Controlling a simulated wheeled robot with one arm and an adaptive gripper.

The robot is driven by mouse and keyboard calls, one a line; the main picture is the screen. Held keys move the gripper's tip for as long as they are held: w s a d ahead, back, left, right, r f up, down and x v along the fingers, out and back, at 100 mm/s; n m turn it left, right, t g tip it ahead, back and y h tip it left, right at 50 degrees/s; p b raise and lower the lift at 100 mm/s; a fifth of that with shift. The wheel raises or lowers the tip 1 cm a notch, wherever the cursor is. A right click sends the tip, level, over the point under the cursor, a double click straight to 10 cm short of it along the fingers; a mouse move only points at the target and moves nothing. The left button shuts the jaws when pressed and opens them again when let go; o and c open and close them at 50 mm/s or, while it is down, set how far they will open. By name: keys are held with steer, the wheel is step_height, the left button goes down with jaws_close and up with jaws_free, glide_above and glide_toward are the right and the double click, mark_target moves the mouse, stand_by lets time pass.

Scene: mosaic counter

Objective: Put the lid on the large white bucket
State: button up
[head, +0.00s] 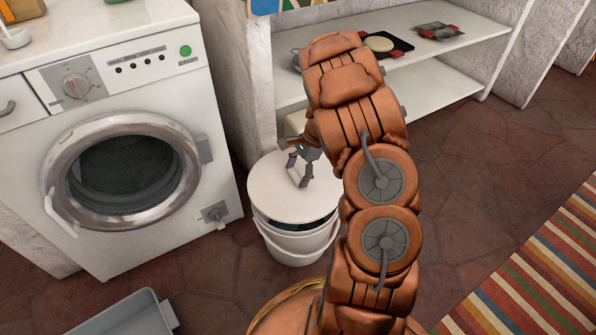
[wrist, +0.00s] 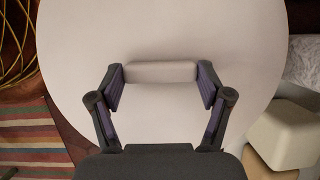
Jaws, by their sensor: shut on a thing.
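The round white lid (head: 278,195) is over the top of the large white bucket (head: 300,242) in the head view. A dark gap shows between the lid and the bucket's rim at the front right, so the lid looks raised or tilted there. My gripper (head: 301,168) is above the lid, shut on its handle. In the wrist view the lid (wrist: 160,35) fills most of the picture, and my gripper (wrist: 160,80) has one finger at each end of the pale bar handle (wrist: 160,71). The bucket is hidden beneath the lid in the wrist view.
A white washing machine (head: 160,200) stands left of the bucket. A white shelf unit (head: 440,75) behind holds a dark tray (head: 392,47). A grey bin (head: 130,315) is at the lower left. A striped rug (head: 545,270) lies right, with open tiled floor between.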

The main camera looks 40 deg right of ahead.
steer(key=shift+f+b, duration=1.45)
steer(key=shift+f, duration=0.35)
steer(key=shift+f+p, duration=0.1)
steer(key=shift+p, duration=0.3)
steer(key=shift+f, duration=0.55)
steer(key=shift+p, duration=1.1)
steer(key=shift+f+p, duration=0.5)
steer(key=shift+p, duration=0.3)
steer(key=o, duration=1.2)
